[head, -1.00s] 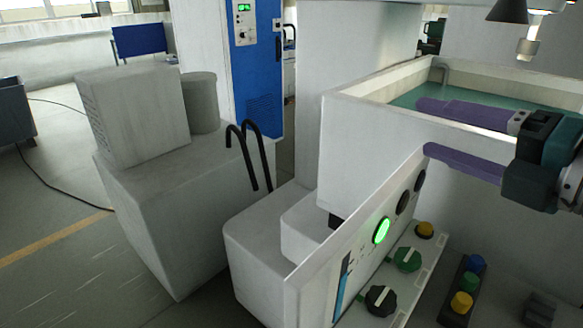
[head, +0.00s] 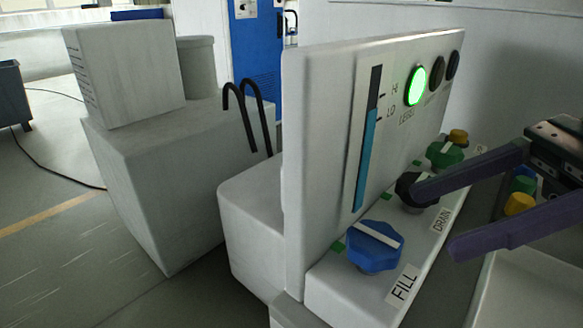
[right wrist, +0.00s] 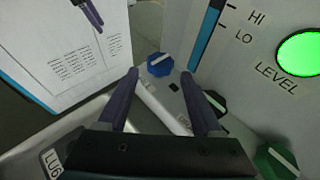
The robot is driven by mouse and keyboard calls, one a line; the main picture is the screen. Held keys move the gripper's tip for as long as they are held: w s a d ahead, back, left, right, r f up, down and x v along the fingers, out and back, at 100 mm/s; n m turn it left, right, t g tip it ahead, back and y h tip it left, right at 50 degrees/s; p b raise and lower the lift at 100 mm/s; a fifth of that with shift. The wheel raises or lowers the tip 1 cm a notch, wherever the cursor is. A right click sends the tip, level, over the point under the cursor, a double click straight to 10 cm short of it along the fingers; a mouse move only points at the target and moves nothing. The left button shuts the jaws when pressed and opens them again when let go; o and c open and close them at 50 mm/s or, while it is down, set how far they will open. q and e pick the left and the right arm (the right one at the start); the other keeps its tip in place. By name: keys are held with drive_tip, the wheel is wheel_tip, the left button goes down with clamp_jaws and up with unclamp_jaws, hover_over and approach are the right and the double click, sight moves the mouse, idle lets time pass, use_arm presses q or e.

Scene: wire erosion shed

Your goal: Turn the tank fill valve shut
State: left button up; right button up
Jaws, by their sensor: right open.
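The tank fill valve is a blue knob (head: 374,248) with a white bar, at the near end of the panel ledge beside the FILL label (head: 404,285). A small green mark sits on the ledge at its left. In the right wrist view the blue knob (right wrist: 160,64) shows just beyond and between the fingertips. My right gripper (head: 433,221) is open and empty, apart from the fill knob and to its right. Its upper finger overlaps the black DRAIN knob (head: 408,186) in the head view; I cannot tell whether they touch. My left gripper is not in view.
The upright panel (head: 300,150) carries a blue level gauge (head: 367,160) and a lit green LEVEL lamp (head: 416,87). Two black hooks (head: 250,115) rise behind the panel.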

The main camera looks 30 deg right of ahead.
sight(388, 235)
drive_tip(key=shift+x, duration=2.5)
drive_tip(key=shift+c, duration=0.4)
